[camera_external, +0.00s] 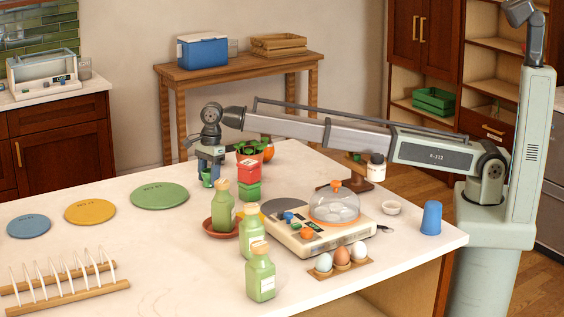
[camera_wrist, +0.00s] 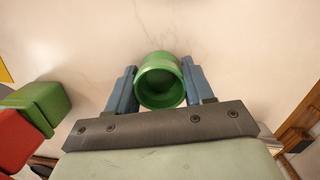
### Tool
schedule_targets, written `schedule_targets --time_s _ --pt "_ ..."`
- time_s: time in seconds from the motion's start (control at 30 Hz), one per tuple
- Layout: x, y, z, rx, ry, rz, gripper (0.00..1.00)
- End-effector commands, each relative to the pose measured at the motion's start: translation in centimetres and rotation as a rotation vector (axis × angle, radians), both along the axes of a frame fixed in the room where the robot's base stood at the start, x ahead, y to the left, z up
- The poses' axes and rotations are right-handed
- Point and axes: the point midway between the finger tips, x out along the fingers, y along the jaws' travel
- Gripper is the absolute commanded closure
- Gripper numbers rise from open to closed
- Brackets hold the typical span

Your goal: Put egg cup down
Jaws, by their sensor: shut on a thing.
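A green egg cup (camera_wrist: 160,80) is held between the two blue fingers of my gripper (camera_wrist: 158,88) in the wrist view. Its round opening faces the wrist camera, and pale countertop lies behind it. In the external view my gripper (camera_external: 208,178) points down near the back edge of the counter, and the egg cup (camera_external: 207,178) shows small and green at its fingers. I cannot tell whether the cup's base touches the counter.
Just right of my gripper are stacked red and green boxes (camera_external: 249,178) and a potted plant (camera_external: 253,146). Green bottles (camera_external: 222,207), an egg cooker (camera_external: 318,222) and eggs (camera_external: 341,257) stand in front. Flat discs (camera_external: 159,195) lie left. Bare counter (camera_wrist: 240,60) surrounds the cup.

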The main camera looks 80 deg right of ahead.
Motion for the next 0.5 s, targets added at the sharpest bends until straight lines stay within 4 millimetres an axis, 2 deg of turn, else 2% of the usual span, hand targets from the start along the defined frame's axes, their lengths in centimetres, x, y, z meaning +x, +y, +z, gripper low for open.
schedule_targets --time_s 0.03,0.07,0.1,0.3,0.5 --pt "-0.01 0.00 -0.14 0.000 0.000 0.000 0.79" --pt "-0.01 0.01 -0.10 0.000 0.000 0.000 0.45" --pt "0.00 0.00 -0.09 0.000 0.000 0.000 0.41" --pt "0.00 0.00 -0.08 0.000 0.000 0.000 0.23" --pt "0.00 0.00 -0.07 0.000 0.000 0.000 0.23"
